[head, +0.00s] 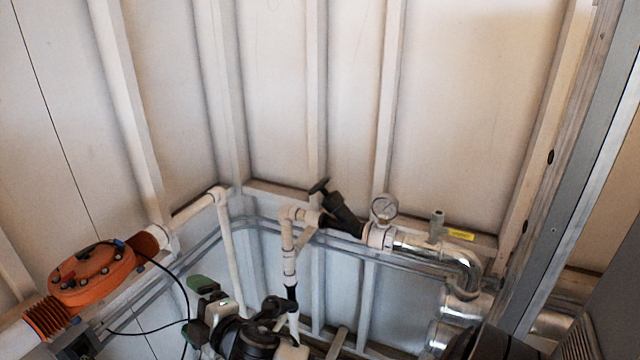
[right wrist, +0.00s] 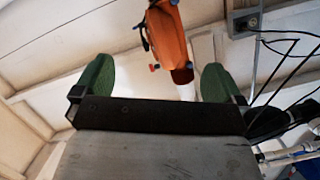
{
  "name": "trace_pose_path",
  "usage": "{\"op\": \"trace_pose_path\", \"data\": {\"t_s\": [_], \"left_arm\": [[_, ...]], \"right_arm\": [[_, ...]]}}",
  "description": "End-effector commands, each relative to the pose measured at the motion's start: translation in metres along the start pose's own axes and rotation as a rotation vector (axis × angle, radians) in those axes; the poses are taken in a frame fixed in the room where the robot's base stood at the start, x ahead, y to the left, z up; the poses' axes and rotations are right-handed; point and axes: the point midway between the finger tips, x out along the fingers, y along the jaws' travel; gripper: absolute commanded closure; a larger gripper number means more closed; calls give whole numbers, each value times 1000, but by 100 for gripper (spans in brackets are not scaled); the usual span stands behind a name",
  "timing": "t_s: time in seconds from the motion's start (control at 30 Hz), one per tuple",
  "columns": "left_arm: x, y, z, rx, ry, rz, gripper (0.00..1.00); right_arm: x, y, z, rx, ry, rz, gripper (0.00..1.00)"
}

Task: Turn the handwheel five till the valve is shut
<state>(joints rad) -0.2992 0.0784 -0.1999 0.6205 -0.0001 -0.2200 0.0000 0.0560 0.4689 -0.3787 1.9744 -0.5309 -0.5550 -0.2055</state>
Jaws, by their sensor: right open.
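A black handwheel (head: 319,186) sits on the stem of a slanted black valve (head: 343,214) in the pipe along the back wall. I cannot read any number on it, so I cannot tell whether it is handwheel five. My right gripper (head: 208,308) is low in the head view, left of and below this handwheel and apart from it. Its green fingers stand open and empty in the right wrist view (right wrist: 156,82). My left gripper is not in view.
An orange housing (head: 92,275) sits on the left pipe, with black cables hanging beside it. A pressure gauge (head: 384,208) stands right of the valve, before a shiny pipe bend (head: 465,268). A grey metal post (head: 570,170) rises at right. Open air lies above the pipes.

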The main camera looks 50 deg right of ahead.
Motion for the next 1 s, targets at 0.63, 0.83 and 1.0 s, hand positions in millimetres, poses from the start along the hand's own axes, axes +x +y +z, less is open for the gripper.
{"op": "trace_pose_path", "data": {"t_s": [0.63,0.83,1.0], "left_arm": [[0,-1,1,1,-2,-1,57],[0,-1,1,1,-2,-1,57],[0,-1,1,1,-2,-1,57]], "right_arm": [[90,210,147,-1842,891,-260,0],[13,295,262,-1922,941,-718,0],[-38,327,304,-1861,964,-908,0]]}}
